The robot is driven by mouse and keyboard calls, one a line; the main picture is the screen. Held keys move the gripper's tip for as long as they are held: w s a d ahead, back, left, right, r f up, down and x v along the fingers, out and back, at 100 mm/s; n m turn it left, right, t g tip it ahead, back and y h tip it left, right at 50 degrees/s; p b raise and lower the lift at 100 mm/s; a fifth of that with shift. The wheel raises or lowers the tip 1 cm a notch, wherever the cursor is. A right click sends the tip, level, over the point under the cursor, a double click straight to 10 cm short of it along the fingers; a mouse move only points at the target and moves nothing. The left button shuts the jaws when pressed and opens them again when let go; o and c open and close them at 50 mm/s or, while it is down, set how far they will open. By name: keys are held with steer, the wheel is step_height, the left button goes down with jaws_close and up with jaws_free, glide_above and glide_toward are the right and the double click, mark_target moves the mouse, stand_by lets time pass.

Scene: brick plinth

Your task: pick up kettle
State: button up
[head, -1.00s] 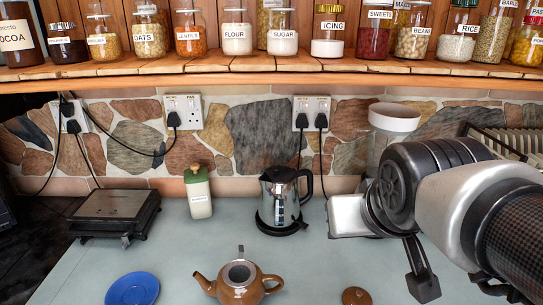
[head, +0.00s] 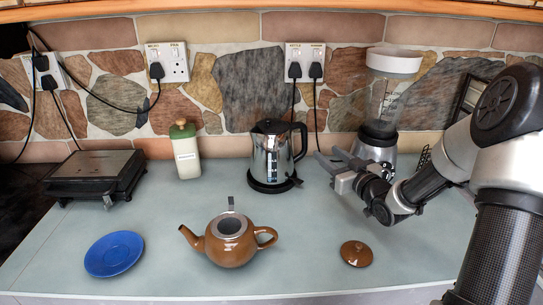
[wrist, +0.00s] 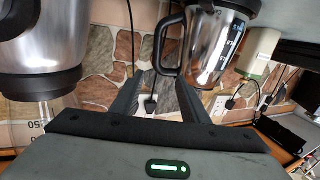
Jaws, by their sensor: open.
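The kettle (head: 272,155) is shiny steel with a black lid, black base and black handle on its right side. It stands upright on the counter near the back wall. In the wrist view, which looks upside down, the kettle (wrist: 222,40) is beyond my fingers, with its handle towards them. My gripper (head: 330,168) is open and empty, right of the kettle and in front of the blender, pointing left towards the handle. Its two dark fingers also show in the wrist view (wrist: 158,95), apart from the kettle as far as I can tell.
The blender (head: 380,140) stands close behind my gripper. A brown teapot (head: 231,245), its lid (head: 356,254) and a blue saucer (head: 114,254) lie in front. A cream jar (head: 186,155) and a black grill (head: 97,172) stand left. Cords hang behind the kettle.

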mark_target(306, 138)
steer(key=shift+t, duration=0.3)
steer(key=shift+d+f+x, duration=0.1)
steer(key=shift+f+x, duration=0.25)
steer(key=shift+x, duration=2.5)
steer(key=shift+d+f+x, duration=0.1)
steer(key=shift+f+x, duration=0.3)
steer(key=shift+x, duration=2.45)
steer(key=shift+d+f+x, duration=0.1)
steer(key=shift+f+x, duration=0.25)
steer(key=shift+x, duration=2.55)
steer(key=shift+w, duration=0.1)
jaws_close()
